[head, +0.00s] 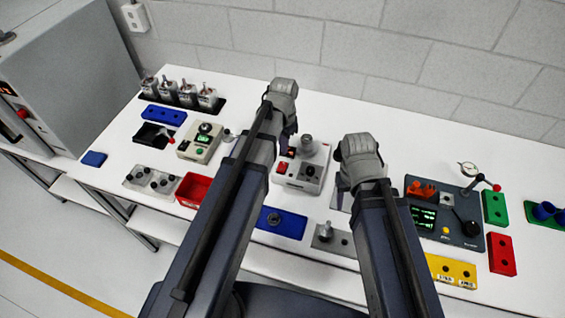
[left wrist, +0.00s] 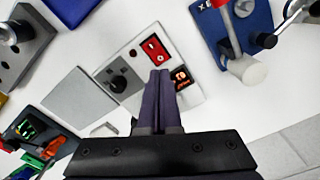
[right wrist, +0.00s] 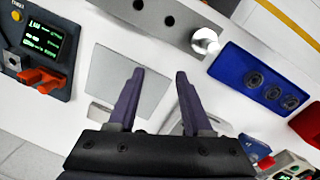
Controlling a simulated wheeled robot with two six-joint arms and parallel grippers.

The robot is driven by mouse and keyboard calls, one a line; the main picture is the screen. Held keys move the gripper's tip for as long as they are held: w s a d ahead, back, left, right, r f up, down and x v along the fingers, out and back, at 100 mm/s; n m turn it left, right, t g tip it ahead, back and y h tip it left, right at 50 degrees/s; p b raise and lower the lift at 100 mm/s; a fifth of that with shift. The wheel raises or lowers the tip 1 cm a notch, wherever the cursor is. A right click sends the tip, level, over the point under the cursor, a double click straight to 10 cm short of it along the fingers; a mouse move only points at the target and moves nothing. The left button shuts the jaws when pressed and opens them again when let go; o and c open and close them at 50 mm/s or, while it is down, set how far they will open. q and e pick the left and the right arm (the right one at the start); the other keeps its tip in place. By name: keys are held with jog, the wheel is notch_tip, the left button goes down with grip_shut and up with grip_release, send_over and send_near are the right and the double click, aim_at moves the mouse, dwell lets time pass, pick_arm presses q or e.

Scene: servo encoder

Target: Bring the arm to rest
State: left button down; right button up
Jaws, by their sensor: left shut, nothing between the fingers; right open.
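My left gripper (head: 290,127) is shut and empty. It hangs over the light grey box with a red switch (head: 296,172), which shows close behind its fingertips in the left wrist view (left wrist: 130,62). In that view the left fingers (left wrist: 160,74) are pressed together. My right gripper (head: 343,182) is to the right of the left one. In the right wrist view its fingers (right wrist: 160,73) are apart with nothing between them, above a flat grey plate (right wrist: 112,72). Both arms reach forward over the white table; the forearms hide parts of it.
To the left are a red bin (head: 190,190), a green-buttoned instrument (head: 200,143) and a rack of bottles (head: 185,96). To the right are a dark console (head: 440,218), green block (head: 495,208), red block (head: 502,255) and yellow block (head: 452,270). A grey block with a metal pin (head: 326,235) stands near the front edge.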

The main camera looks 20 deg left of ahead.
jog(key=shift+r, duration=0.45)
